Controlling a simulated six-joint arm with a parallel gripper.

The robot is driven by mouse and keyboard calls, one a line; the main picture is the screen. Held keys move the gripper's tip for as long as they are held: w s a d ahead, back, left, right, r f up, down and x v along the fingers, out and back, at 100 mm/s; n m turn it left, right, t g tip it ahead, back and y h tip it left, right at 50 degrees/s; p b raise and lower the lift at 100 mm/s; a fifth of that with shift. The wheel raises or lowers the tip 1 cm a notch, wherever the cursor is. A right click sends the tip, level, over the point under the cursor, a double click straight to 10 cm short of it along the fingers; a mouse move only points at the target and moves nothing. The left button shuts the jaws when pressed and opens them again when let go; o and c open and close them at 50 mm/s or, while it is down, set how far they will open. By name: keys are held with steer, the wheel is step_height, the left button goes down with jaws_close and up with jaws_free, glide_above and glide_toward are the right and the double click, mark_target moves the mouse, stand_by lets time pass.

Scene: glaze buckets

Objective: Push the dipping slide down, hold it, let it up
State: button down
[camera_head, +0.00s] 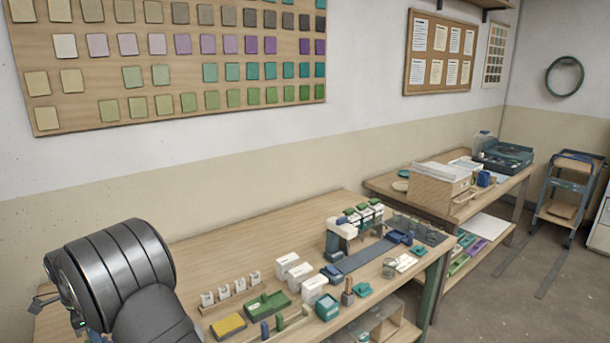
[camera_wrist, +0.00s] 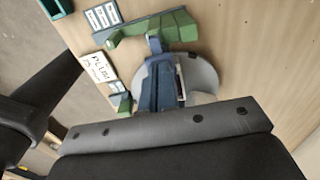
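In the wrist view, a blue upright part, which looks like the dipping slide (camera_wrist: 158,85), stands over a round grey disc (camera_wrist: 203,72). A small blue block shows at its top end. My gripper shows as large dark parts across the bottom and left of the wrist view. A grey bolted edge crosses just below the blue part and hides its lower end. I cannot tell whether they touch. The fingertips cannot be made out, so open or shut is unclear. In the head view my arm fills the lower left and hides most of the gripper and this station.
In the wrist view, a green holder (camera_wrist: 150,28) and lettered cards (camera_wrist: 97,68) lie beside the blue part. In the head view, white boxes (camera_head: 313,289), a green tray (camera_head: 268,305) and a yellow sponge-like block (camera_head: 229,326) stand on the wooden table (camera_head: 225,250). The table's back left is bare.

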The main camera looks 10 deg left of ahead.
step_height(320, 180, up, 9)
stand_by(1.1)
stand_by(0.4)
